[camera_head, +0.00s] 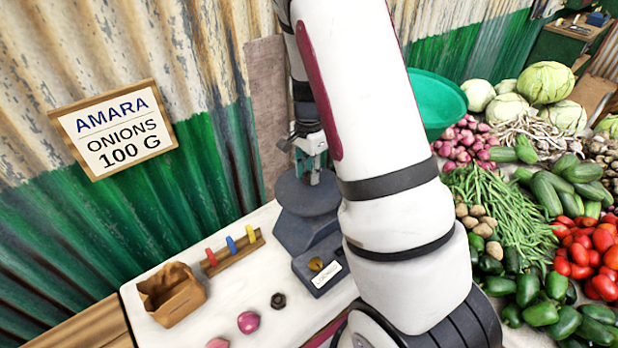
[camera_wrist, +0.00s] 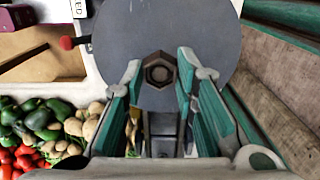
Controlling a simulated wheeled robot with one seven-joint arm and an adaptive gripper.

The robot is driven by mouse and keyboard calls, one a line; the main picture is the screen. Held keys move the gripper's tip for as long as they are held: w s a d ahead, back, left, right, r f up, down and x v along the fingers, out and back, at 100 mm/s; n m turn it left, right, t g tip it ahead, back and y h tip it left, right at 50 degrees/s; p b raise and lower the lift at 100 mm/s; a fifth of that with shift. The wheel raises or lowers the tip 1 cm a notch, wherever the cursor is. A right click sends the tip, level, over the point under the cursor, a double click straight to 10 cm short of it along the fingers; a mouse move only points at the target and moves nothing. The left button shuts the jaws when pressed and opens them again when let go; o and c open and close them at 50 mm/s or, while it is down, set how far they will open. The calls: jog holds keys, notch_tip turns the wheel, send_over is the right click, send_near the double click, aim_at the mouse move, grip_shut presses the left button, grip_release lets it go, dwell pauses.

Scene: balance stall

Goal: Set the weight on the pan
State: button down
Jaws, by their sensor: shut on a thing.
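My gripper (camera_head: 312,165) is over the round dark grey pan (camera_head: 292,193) of the scale, pointing down. In the wrist view my gripper (camera_wrist: 159,68) has its two green-padded fingers on either side of a dark hexagonal weight (camera_wrist: 158,71) and is shut on it. The pan (camera_wrist: 218,35) lies behind the weight there. Whether the weight's underside touches the pan cannot be told. The scale's body (camera_head: 320,262), with a white label, stands in front of the pan.
A similar dark weight (camera_head: 278,300), two pink onions (camera_head: 248,322), a paper bag (camera_head: 172,293) and a rack of coloured pegs (camera_head: 232,252) are on the white table (camera_head: 215,300). A sign (camera_head: 115,128) reads "AMARA ONIONS 100 G". Vegetables (camera_head: 540,220) fill the right; a corrugated wall stands behind.

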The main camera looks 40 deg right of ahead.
aim_at(309, 172)
jog(key=shift+w+d+f, duration=0.2)
jog(key=shift+w+d, duration=0.1)
jog(key=shift+w, duration=0.15)
jog(key=shift+f+p, duration=0.45)
jog(key=shift+f, duration=1.15)
jog(key=shift+f, duration=0.2)
jog(key=c, duration=1.3)
grip_release()
jog(key=shift+r, duration=0.15)
